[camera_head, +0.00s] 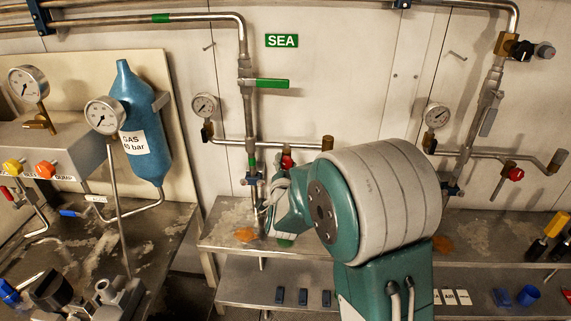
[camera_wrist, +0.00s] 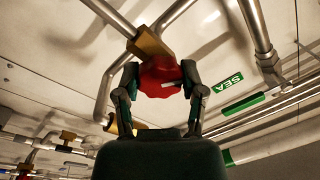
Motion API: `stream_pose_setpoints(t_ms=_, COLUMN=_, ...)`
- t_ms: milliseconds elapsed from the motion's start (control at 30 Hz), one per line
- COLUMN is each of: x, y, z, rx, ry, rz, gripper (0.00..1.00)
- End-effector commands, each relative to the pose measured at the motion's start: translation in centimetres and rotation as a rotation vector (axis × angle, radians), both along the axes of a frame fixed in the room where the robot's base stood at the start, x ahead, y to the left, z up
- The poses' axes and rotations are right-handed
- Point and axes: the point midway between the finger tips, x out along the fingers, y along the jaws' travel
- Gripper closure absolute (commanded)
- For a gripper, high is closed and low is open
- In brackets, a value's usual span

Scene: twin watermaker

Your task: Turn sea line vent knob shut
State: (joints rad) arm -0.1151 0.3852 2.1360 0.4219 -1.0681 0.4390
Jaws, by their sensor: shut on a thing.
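The red vent knob (camera_wrist: 158,76) of the sea line sits at the end of a brass fitting (camera_wrist: 150,43) in the wrist view. A small pale pointer mark shows on its rim. My gripper (camera_wrist: 160,82) has one finger on each side of the knob, closed on it. In the head view the red knob (camera_head: 287,161) shows just above my gripper (camera_head: 275,188), which is partly hidden by my arm. The green SEA sign (camera_head: 282,41) is on the wall above, and also shows in the wrist view (camera_wrist: 231,79).
A green-handled valve (camera_head: 270,83) is on the vertical sea pipe, with a pressure gauge (camera_head: 205,105) to its left. A second red knob (camera_head: 516,174) is on the right-hand line. A metal bench (camera_head: 218,236) runs below the pipes. A blue gas bottle (camera_head: 140,120) stands left.

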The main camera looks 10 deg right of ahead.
Motion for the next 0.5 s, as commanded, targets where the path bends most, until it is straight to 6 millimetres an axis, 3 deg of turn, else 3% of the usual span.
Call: stream_pose_setpoints(t_ms=500, x=0.01, y=0.04, z=-0.24, rx=0.466, ry=-0.147, rz=0.000, gripper=0.95)
